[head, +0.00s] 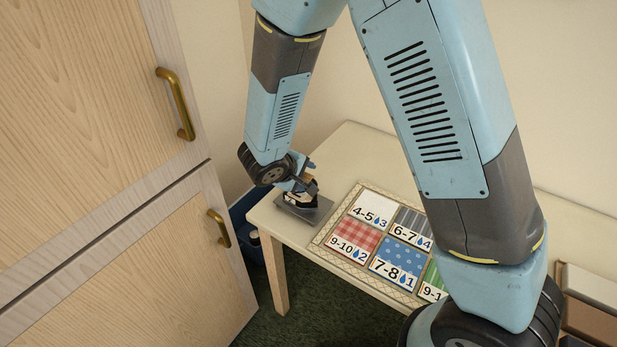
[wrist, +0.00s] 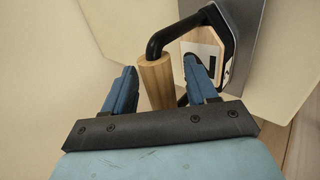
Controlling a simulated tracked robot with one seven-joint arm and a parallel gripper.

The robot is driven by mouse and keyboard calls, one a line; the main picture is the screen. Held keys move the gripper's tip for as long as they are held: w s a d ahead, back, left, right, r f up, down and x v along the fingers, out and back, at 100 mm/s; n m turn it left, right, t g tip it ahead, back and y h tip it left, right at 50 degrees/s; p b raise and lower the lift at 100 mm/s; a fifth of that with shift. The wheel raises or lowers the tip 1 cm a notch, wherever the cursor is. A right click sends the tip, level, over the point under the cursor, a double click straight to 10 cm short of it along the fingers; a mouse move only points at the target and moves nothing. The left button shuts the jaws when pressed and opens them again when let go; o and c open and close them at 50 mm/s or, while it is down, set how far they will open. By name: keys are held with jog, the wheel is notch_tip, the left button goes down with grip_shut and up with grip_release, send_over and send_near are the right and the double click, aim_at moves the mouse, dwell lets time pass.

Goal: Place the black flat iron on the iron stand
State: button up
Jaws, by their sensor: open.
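The black flat iron (head: 299,198) is at the left end of the table, on the grey plate of the iron stand (head: 318,214). In the wrist view the iron shows a bent black handle bar (wrist: 182,32), a wooden grip (wrist: 154,84) and part of its body. The grey plate (wrist: 248,18) shows behind it. My gripper (head: 303,183) is at the iron. In the wrist view my gripper (wrist: 160,66) is open, with the wooden grip between its fingers and gaps beside it. The iron's underside is hidden, so its exact contact with the plate is unclear.
A patterned board (head: 322,238) with numbered fabric squares lies on the cream table (head: 350,150) right of the stand. A wooden cabinet (head: 110,200) with brass handles stands at left. A blue bin (head: 243,228) is beside the table leg. A wall is close behind.

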jog(key=v, duration=1.1)
jog(key=shift+s+r, duration=0.15)
jog(key=shift+r, duration=0.05)
jog(key=d+r+m+g, duration=0.2)
jog(key=d+r+m, duration=0.1)
jog(key=d+r, duration=0.55)
jog(key=d+r+m+g, duration=0.1)
jog(key=d+r+m, duration=0.3)
jog(key=d, duration=0.7)
jog(key=s+d+r+m+t+y, duration=0.1)
jog(key=s+d+r+m+y, duration=0.3)
jog(key=s+d+r, duration=0.6)
jog(key=s+d, duration=0.1)
jog(key=d, duration=0.2)
jog(key=shift+s+d+r+m, duration=0.15)
jog(key=shift+s+r+m, duration=0.2)
jog(key=shift+r+m, duration=0.05)
